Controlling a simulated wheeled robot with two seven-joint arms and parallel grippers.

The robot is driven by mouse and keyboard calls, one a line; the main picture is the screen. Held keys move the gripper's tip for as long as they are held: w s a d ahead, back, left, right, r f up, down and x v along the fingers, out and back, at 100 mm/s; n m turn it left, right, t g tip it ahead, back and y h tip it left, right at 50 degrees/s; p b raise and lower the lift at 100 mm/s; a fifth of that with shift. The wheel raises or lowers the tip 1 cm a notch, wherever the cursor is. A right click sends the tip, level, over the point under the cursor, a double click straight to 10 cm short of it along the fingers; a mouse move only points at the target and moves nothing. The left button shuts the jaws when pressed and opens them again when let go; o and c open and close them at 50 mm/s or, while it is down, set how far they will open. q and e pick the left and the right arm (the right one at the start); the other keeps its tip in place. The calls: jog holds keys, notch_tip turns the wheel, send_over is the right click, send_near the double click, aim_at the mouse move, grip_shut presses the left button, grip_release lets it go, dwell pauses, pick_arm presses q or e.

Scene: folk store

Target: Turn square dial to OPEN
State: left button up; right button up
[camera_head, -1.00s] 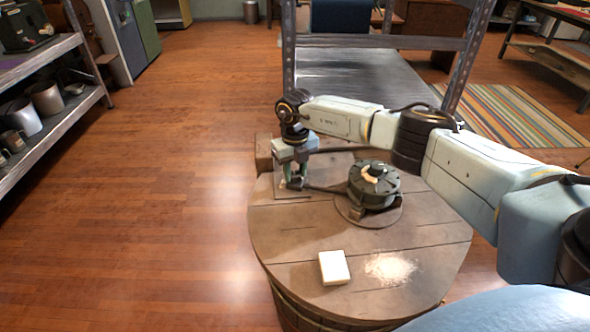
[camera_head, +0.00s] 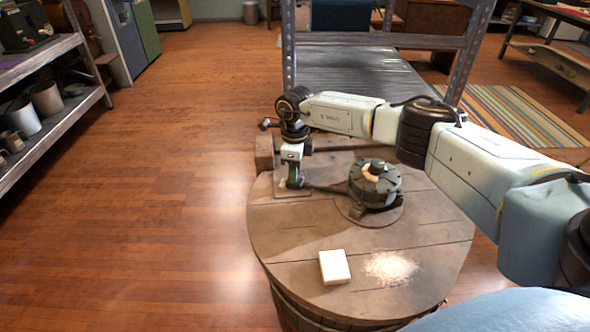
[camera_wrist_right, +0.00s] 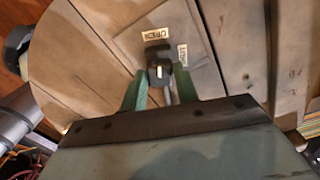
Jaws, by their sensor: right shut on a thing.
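A square plate (camera_head: 290,192) lies on the barrel top, and in the right wrist view the plate (camera_wrist_right: 202,48) has two pale labels. One label (camera_wrist_right: 157,34) appears to read OPEN; the other label (camera_wrist_right: 183,54) sits to its right, turned sideways and too small to read surely. The dark square dial (camera_wrist_right: 157,55) stands on the plate between the green fingers. My right gripper (camera_wrist_right: 160,82) is shut on the dial, and in the head view my right gripper (camera_head: 290,182) points down at the plate, mostly hiding the dial. My left gripper is not in view.
The round wooden barrel top (camera_head: 285,235) holds a dark green round device (camera_head: 375,186), linked by a rod towards the plate. A metal rack (camera_head: 375,42) stands behind; a shelf (camera_head: 50,130) is at left.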

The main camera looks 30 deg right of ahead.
jog(key=shift+n, duration=0.6)
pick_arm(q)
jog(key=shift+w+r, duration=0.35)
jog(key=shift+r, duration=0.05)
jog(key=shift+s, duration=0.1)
pick_arm(e)
jog(key=shift+n, duration=0.3)
jog(key=o, duration=1)
jog(key=shift+c, duration=0.2)
